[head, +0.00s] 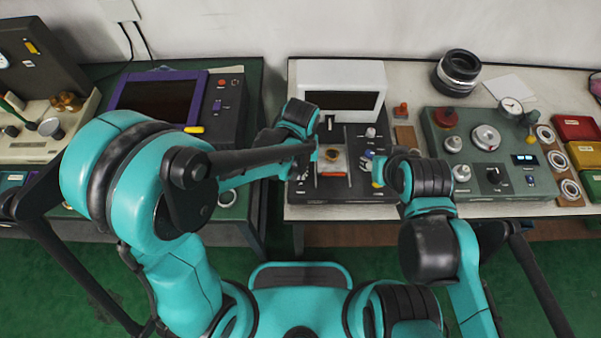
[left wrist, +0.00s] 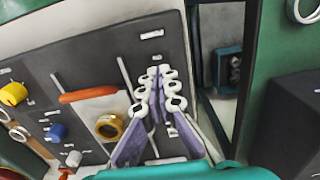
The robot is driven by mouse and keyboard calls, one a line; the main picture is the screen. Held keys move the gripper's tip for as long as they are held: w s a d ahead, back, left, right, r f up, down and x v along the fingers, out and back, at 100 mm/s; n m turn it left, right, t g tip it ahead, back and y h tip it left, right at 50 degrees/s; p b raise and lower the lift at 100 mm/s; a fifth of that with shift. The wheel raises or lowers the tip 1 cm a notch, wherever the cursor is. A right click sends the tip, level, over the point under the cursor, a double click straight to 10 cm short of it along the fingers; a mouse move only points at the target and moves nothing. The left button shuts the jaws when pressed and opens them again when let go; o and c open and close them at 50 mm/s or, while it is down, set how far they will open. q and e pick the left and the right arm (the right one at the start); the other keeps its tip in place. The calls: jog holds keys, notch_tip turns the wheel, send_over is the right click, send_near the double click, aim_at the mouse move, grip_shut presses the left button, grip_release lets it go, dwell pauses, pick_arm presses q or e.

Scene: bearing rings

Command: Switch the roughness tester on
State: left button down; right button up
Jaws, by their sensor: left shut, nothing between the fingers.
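A dark instrument panel (head: 345,190) with a white-framed display box (head: 341,76) behind it stands on the middle bench. Its labels are too small to read, so I cannot confirm that it is the roughness tester. My left gripper (left wrist: 160,75) is shut and empty, low over this panel (left wrist: 90,60). Its tips hide what lies directly under them, and I cannot tell whether they touch it. A brass ring (left wrist: 108,127) and an orange bar (left wrist: 88,94) are beside the fingers. In the head view, my right gripper (head: 379,171) is by the panel's right edge, its fingers unclear.
A blue knob (left wrist: 56,132) and a yellow knob (left wrist: 13,94) stand on the panel. To its right is a green-grey console (head: 480,140) with dials and a lit display. A purple-framed screen (head: 158,95) stands on the left bench. A gap separates the benches.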

pick_arm(q)
jog(key=shift+f, duration=0.3)
jog(key=shift+r, duration=0.1)
notch_tip(320, 180, up, 7)
jog(key=p, duration=0.5)
dwell(0.4)
jog(key=shift+a, duration=0.1)
jog(key=s+a+r+t+b, duration=0.2)
jog(key=a+r+t, duration=0.1)
jog(key=a, duration=0.5)
jog(key=s+a+r+t+b, duration=0.1)
jog(key=s+a+r+t, duration=0.2)
jog(key=a+r, duration=0.3)
jog(key=a+t, duration=0.1)
jog(key=a, duration=0.2)
jog(key=shift+a+r+b, duration=0.15)
jog(key=shift+a+b, duration=0.15)
jog(key=shift+b, duration=0.05)
jog(key=shift+s, duration=0.1)
